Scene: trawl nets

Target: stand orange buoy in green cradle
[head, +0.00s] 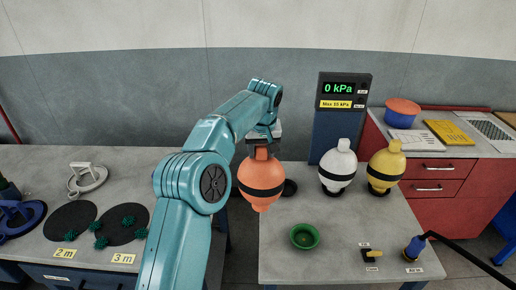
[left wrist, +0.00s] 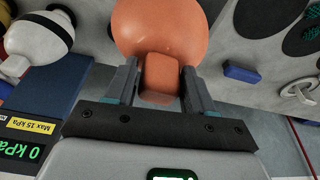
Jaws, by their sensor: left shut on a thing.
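The orange buoy (head: 261,181) has a black band and hangs upright under my left gripper (head: 262,146). That gripper is shut on the buoy's top neck. In the left wrist view the two fingers (left wrist: 158,85) clasp the orange neck, with the round orange body (left wrist: 165,28) beyond them. The green cradle (head: 305,236) is a small round cup on the right-hand table. It looks empty and stands to the right of and nearer than the buoy. My right gripper is not in view.
A white buoy (head: 338,166) and a yellow buoy (head: 385,167) stand on black cradles behind the green one. A black cradle (head: 289,188) sits beside the orange buoy. A gauge post (head: 340,117) reads 0 kPa. A valve (head: 371,253) and blue hose fitting (head: 415,247) lie front right.

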